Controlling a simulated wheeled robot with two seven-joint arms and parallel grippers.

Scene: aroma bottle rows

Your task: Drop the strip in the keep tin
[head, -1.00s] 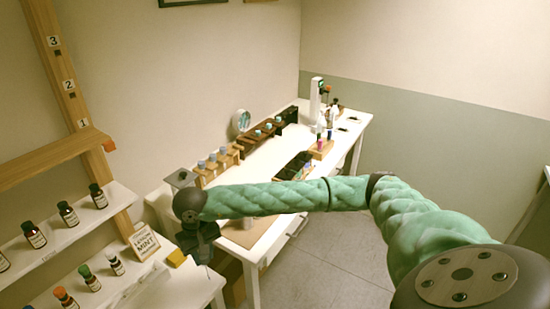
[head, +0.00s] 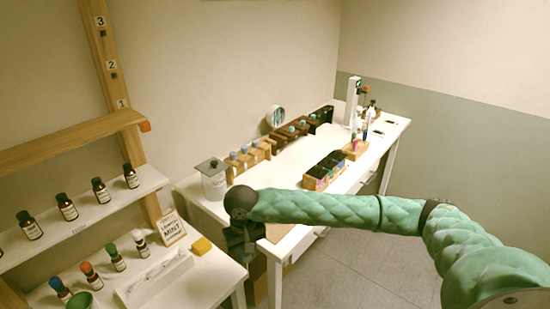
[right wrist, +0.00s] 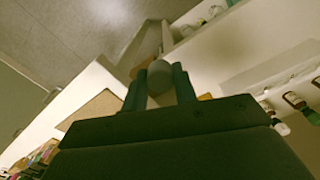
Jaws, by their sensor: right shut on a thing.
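My right gripper (head: 243,245) hangs at the near end of the long white table, just right of the small shelf unit. In the right wrist view its two fingers (right wrist: 159,88) are closed on a pale, rounded thing (right wrist: 158,76). I cannot tell for sure that this is the strip; the head view does not show it. A white canister with a grey knobbed lid (head: 213,180) stands on the table's near left corner, behind and left of the gripper. A green cup (head: 78,301) shows at the lower left. I cannot tell which container is the keep tin. My left gripper is out of view.
Brown bottles (head: 68,208) stand on the left shelf, with several colour-capped ones below. A white tray (head: 155,279), a yellow block (head: 202,245) and a MINT sign (head: 172,229) are nearby. Wooden racks (head: 252,156) line the wall; a divided box (head: 325,170) sits on the table.

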